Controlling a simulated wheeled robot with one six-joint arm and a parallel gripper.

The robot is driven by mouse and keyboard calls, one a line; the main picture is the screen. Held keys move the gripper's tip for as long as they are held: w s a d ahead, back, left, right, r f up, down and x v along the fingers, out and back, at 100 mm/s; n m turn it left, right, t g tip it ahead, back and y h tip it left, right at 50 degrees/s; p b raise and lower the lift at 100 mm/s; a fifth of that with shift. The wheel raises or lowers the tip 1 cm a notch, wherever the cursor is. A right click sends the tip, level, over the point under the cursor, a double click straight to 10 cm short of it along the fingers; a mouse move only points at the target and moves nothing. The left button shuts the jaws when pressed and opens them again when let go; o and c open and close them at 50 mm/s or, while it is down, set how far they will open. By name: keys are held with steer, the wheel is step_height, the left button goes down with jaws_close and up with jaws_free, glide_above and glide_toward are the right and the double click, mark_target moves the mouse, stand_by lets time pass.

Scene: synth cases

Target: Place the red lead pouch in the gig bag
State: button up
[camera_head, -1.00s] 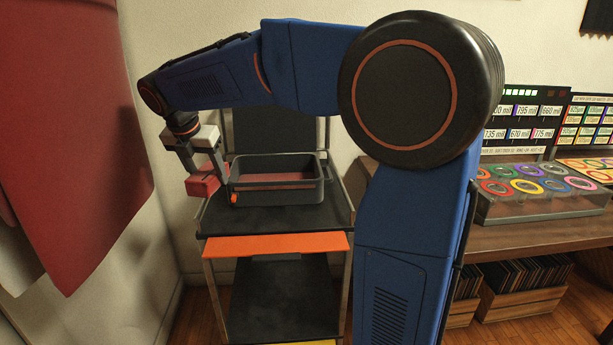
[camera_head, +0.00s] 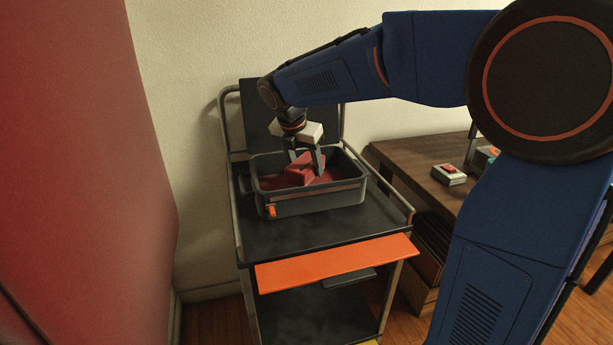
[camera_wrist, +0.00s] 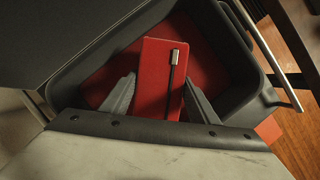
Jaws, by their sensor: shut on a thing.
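The red lead pouch (camera_head: 300,170) is a small red block-like case; in the wrist view the pouch (camera_wrist: 156,75) shows a dark strap with a metal end. My gripper (camera_head: 306,163) is shut on it, one finger on each side, and points down. In the wrist view the fingers (camera_wrist: 158,98) flank the pouch. The gig bag (camera_head: 318,204) is an open dark grey box-shaped case with a red lining and an orange tab, on the cart's top. Its rim (camera_wrist: 236,42) surrounds the pouch in the wrist view. The pouch is within the opening; I cannot tell whether it touches the lining.
The black cart top (camera_head: 300,235) has bare room in front of the bag, and an orange panel (camera_head: 335,262) juts from its front. A wooden desk (camera_head: 415,175) is at right, a red hanging (camera_head: 90,150) at left.

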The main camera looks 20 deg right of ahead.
steer(key=shift+f, duration=1.8)
steer(key=shift+f, duration=0.1)
steer(key=o, duration=1.1)
steer(key=v, duration=1.2)
